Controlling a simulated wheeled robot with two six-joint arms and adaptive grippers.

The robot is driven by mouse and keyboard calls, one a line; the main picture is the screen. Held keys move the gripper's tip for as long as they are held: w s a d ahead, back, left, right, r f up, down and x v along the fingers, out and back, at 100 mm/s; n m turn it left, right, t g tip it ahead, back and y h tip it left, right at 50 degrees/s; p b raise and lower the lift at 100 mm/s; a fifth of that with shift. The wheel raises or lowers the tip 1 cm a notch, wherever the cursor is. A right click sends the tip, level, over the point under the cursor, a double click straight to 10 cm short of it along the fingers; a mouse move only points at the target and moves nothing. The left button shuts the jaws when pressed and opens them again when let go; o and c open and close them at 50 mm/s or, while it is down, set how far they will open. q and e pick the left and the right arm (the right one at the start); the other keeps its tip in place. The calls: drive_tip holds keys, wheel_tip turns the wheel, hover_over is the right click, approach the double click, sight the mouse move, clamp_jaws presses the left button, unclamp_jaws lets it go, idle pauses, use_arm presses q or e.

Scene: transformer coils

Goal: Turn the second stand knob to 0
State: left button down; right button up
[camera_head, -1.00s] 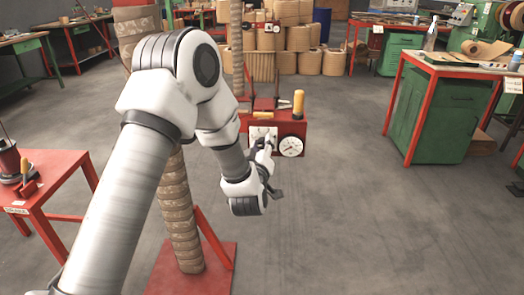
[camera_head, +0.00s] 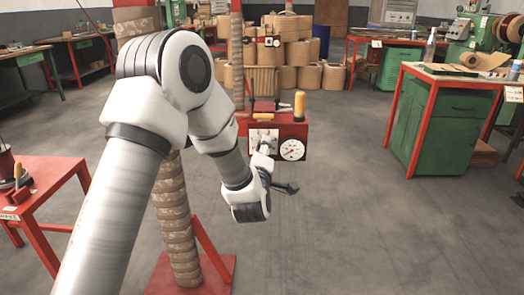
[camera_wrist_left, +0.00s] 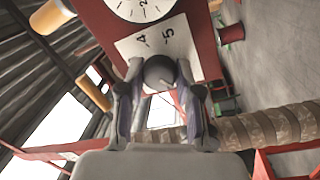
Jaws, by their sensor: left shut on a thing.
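The red stand box (camera_head: 278,128) stands ahead, with a white knob panel (camera_head: 256,133) on the left of its front and a round white gauge (camera_head: 292,149) on the right. My left gripper (camera_head: 266,149) is at the knob panel. In the left wrist view its two fingers (camera_wrist_left: 161,88) are shut on the dark round knob (camera_wrist_left: 160,68), one on each side. The figures 4 and 5 show on the white panel (camera_wrist_left: 175,42) by the knob. The knob's pointer and the 0 mark cannot be made out. My right gripper is not in view.
A yellow-orange cylinder (camera_head: 299,106) stands on the red box. A wrapped column (camera_head: 178,225) on a red base is under my left arm. A red table (camera_head: 45,200) is at the left, a green cabinet bench (camera_head: 445,125) at the right. The floor (camera_head: 345,220) between is clear.

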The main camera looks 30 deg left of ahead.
use_arm(q)
drive_tip(key=c, duration=0.8)
unclamp_jaws()
drive_tip(key=v, duration=1.2)
